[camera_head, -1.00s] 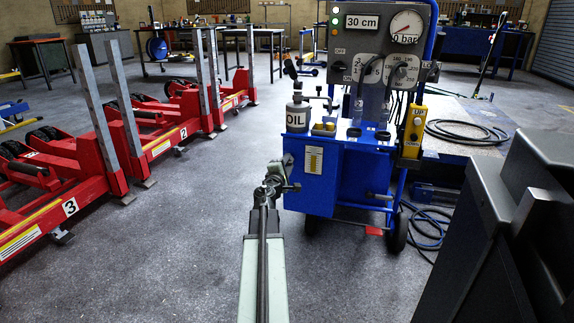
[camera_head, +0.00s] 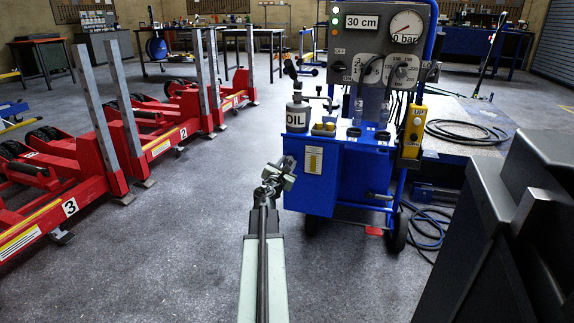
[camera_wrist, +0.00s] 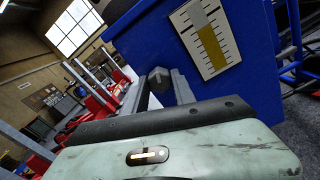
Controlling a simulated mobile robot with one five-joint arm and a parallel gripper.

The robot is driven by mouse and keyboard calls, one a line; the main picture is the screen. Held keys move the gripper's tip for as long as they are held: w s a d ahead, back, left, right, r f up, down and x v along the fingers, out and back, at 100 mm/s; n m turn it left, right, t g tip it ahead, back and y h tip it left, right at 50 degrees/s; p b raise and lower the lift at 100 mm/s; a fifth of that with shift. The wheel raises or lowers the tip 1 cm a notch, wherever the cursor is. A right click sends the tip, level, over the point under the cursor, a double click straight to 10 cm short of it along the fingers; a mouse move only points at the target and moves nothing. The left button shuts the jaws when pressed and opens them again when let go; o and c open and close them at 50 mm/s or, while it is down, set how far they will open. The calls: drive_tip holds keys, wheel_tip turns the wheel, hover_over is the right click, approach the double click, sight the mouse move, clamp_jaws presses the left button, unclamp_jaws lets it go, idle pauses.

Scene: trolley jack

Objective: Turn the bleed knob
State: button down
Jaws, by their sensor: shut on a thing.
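The blue hydraulic cart (camera_head: 345,180) stands ahead of my arm. The dark bleed knob (camera_wrist: 160,78), with a pale mark on its face, is at the cart's left side by the sight gauge in the wrist view. My gripper (camera_head: 284,172) is at the cart's left edge, tilted. In the wrist view its grey fingers (camera_wrist: 163,92) are shut on the knob, one finger on each side. In the head view the knob is mostly hidden by my gripper.
The cart bears an OIL bottle (camera_head: 297,115), a panel with a dial gauge (camera_head: 406,27) and a yellow pendant (camera_head: 414,130). Red lifting columns (camera_head: 105,160) stand at left. Hoses (camera_head: 430,228) lie at right. The floor left of my arm is clear.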

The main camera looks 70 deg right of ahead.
drive_tip(key=shift+n, duration=2)
drive_tip(key=c, duration=1)
unclamp_jaws()
drive_tip(key=shift+c, duration=0.2)
drive_tip(key=a, duration=0.7)
drive_tip(key=shift+s+a, duration=0.25)
drive_tip(key=shift+a, duration=0.1)
